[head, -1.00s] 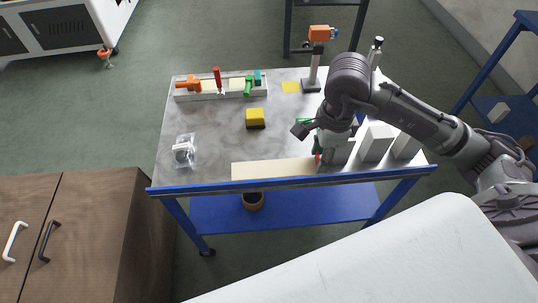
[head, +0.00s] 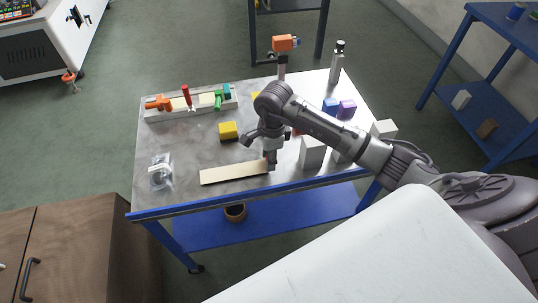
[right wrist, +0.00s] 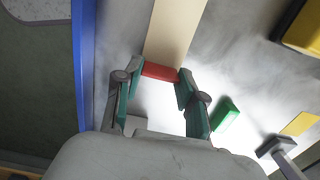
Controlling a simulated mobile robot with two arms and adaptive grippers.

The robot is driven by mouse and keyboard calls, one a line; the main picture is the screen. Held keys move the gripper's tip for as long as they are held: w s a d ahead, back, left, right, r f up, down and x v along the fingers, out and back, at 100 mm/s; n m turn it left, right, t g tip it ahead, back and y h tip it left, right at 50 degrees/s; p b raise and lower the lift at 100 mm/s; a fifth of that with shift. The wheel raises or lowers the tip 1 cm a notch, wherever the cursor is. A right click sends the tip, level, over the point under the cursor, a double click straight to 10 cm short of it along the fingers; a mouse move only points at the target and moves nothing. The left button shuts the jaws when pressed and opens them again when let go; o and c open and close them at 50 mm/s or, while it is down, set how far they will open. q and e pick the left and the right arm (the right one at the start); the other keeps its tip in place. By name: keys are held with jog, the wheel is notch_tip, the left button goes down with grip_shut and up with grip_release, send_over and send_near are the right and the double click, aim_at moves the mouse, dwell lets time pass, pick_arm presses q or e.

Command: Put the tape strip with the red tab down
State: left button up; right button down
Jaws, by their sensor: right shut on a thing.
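The tape strip (head: 232,173) is a long, flat, cream-coloured piece near the front edge of the metal-topped table (head: 185,145), roughly parallel to that edge. Its red tab (right wrist: 160,71) is at its right end and shows in the right wrist view. My right gripper (head: 269,165) is shut on the tab end. In the right wrist view its two green-padded fingers (right wrist: 160,88) stand on either side of the tab. I cannot tell whether the strip touches the tabletop or hangs just above it. My left gripper is not in view.
White blocks (head: 313,152) stand right of my gripper. A yellow block (head: 228,131) lies behind the strip, a clear bag (head: 160,172) to its left. A tool tray (head: 190,107) is at the back left. Blue (head: 330,105) and purple (head: 347,109) blocks sit at the right.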

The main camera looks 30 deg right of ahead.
jog(key=shift+f+b, duration=0.35)
jog(key=c, duration=0.7)
grip_release()
jog(key=shift+r+p, duration=0.35)
jog(key=shift+w+r, duration=0.1)
jog(key=shift+r, duration=0.25)
jog(key=r, duration=0.7)
jog(key=r+b, duration=0.1)
jog(key=r, duration=0.3)
jog(key=shift+d+r, duration=0.15)
jog(key=shift+d, duration=0.15)
